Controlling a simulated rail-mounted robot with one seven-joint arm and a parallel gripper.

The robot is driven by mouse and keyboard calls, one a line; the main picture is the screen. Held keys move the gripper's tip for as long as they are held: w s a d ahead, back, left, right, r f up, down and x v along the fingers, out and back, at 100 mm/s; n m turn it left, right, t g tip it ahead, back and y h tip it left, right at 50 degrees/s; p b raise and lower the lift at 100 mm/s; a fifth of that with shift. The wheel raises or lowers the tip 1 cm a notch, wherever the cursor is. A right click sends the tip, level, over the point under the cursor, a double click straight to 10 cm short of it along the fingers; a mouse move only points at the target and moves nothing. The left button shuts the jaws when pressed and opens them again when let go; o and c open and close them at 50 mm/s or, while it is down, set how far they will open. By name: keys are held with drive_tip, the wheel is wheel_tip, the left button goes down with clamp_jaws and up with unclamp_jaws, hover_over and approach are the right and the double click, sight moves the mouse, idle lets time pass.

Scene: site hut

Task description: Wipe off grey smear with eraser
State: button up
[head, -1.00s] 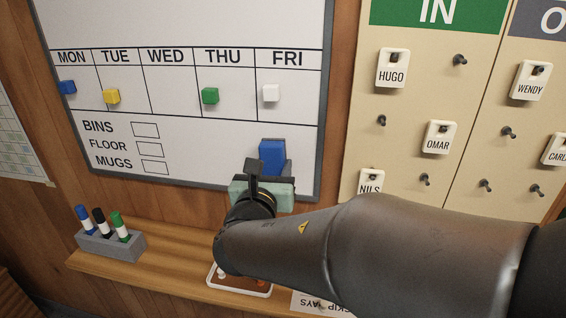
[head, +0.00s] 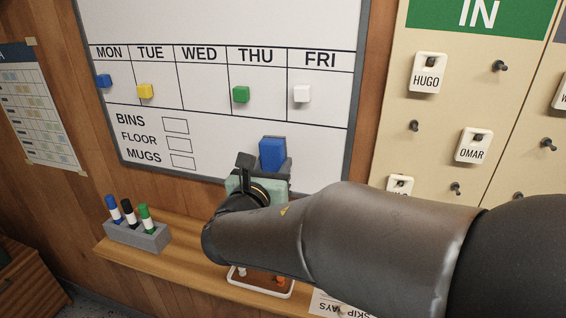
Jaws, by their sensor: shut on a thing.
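The whiteboard (head: 215,137) hangs on the wood wall with a dark grey frame. My gripper (head: 269,166) is at its lower right part, shut on a blue block with a grey edge, which looks like the eraser (head: 272,152). The eraser is at or very near the board face, below and between the THU and FRI columns; contact cannot be told. No grey smear is visible; my gripper and arm hide part of the board's lower edge.
A ledge (head: 190,246) below the board holds a grey marker holder (head: 138,236) and a white-rimmed tray (head: 262,291) partly behind my arm. Colored cubes sit on the board, including a white cube (head: 302,94). A peg board (head: 440,130) with name tags is at right.

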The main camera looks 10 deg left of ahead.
drive_tip(key=w+a, duration=0.1)
drive_tip(key=a, duration=0.5)
idle(0.4)
drive_tip(key=shift+s+a+b, duration=0.1)
drive_tip(key=shift+s+a, duration=0.05)
drive_tip(key=shift+s, duration=0.85)
drive_tip(key=shift+s+a+b, duration=0.1)
drive_tip(key=shift+s+a, duration=0.1)
drive_tip(key=shift+s, duration=0.75)
drive_tip(key=shift+s+a+b, duration=0.1)
drive_tip(key=shift+s+a, duration=0.05)
drive_tip(key=shift+s, duration=0.85)
drive_tip(key=shift+s, duration=0.1)
drive_tip(key=s, duration=0.2)
drive_tip(key=shift+s+a, duration=0.25)
drive_tip(key=shift+s, duration=0.1)
